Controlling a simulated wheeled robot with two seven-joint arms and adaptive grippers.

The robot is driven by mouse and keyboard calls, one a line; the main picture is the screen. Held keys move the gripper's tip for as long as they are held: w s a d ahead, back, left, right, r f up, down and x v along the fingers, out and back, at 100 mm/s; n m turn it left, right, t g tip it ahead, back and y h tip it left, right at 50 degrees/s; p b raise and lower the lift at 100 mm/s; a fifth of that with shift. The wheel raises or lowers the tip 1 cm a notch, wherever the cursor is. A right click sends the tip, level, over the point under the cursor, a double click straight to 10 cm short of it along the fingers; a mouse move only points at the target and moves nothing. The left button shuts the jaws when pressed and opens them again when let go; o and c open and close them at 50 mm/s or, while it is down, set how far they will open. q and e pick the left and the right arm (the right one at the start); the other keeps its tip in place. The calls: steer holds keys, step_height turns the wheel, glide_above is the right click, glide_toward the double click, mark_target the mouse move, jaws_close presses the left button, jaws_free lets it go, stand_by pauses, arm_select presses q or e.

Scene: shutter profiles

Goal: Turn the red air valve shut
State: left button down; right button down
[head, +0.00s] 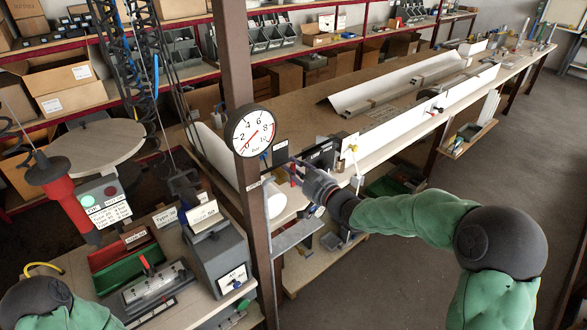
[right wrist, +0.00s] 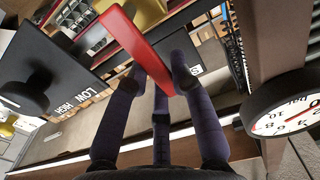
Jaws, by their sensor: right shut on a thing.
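The red air valve handle (right wrist: 135,45) is a flat red lever that slants across the top middle of the right wrist view. In the head view the valve is mostly hidden by my gripper beside the brown post. My right gripper (head: 303,179) is at the valve, just right of the post. In the right wrist view its dark fingers (right wrist: 160,78) are closed around the lower end of the lever. My left arm shows only at the bottom left of the head view; its gripper is out of view.
A round pressure gauge (head: 250,131) sits on the brown post (head: 236,60), close to my right gripper. A black box marked LOW and HIGH (right wrist: 50,65) is beside the lever. A long workbench (head: 300,97) runs behind. The floor at right (head: 500,160) is clear.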

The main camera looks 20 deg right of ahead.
steer(key=c, duration=1)
jaws_free()
steer(key=shift+c, duration=0.2)
steer(key=v, duration=1.2)
